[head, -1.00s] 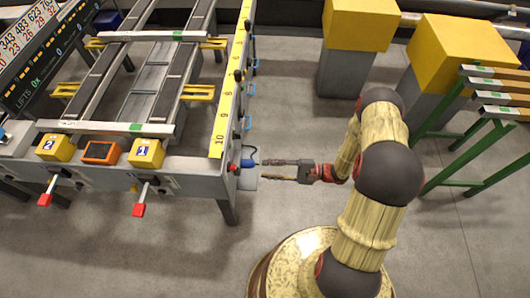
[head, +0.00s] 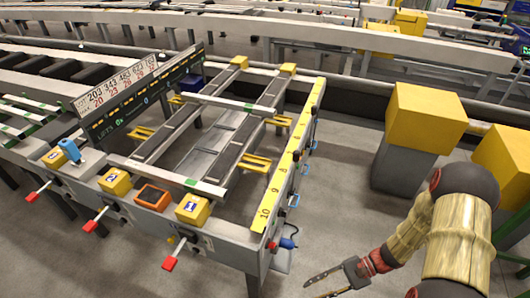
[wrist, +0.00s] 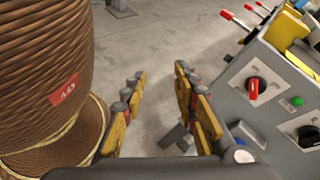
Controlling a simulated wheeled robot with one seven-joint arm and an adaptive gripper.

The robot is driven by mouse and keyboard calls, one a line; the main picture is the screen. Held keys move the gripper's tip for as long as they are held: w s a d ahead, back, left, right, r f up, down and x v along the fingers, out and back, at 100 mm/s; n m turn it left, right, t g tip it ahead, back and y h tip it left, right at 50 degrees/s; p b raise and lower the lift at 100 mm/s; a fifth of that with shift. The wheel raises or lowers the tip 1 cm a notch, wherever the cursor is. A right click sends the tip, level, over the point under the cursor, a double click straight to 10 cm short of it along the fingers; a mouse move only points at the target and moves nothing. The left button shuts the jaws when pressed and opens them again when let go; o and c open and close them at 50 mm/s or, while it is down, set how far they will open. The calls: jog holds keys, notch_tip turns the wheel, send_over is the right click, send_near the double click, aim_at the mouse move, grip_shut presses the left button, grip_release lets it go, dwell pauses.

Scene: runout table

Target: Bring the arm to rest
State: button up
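My gripper (head: 315,289) is at the bottom edge of the head view, in front of the right end of the runout table (head: 228,245). Its two fingers point left and are spread, with nothing between them. The wrist view also shows my gripper (wrist: 158,84) open and empty, with bare grey floor beyond the fingertips. My arm (head: 460,230) is bent at the lower right of the head view. Part of the gripper is cut off at the bottom of that view.
A control panel with a red knob (wrist: 254,89) is close to the right finger in the wrist view. A blue plug (head: 289,243) sticks out of the table's end. Yellow-topped blocks (head: 424,116) stand behind my arm. Floor is clear between table and blocks.

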jog(key=s+d+r+n+t+h, duration=0.1)
jog(key=d+r+n+h, duration=0.1)
jog(key=r+h, duration=0.35)
jog(key=d+r+n+t+h, duration=0.1)
jog(key=d+r+n+h, duration=0.15)
jog(key=r, duration=0.65)
jog(key=s+d+r+n+h, duration=0.1)
jog(key=d+r+n+h, duration=0.2)
jog(key=r, duration=0.4)
jog(key=a+r+n+t, duration=0.1)
jog(key=a+r+t, duration=0.1)
jog(key=r, duration=0.6)
jog(key=s+a+r+n+t+h, duration=0.1)
jog(key=a+r+n+t, duration=0.1)
jog(key=r, duration=0.6)
jog(key=shift+s+a+t+h, duration=0.3)
jog(key=shift+a+t, duration=0.15)
jog(key=shift+t, duration=0.95)
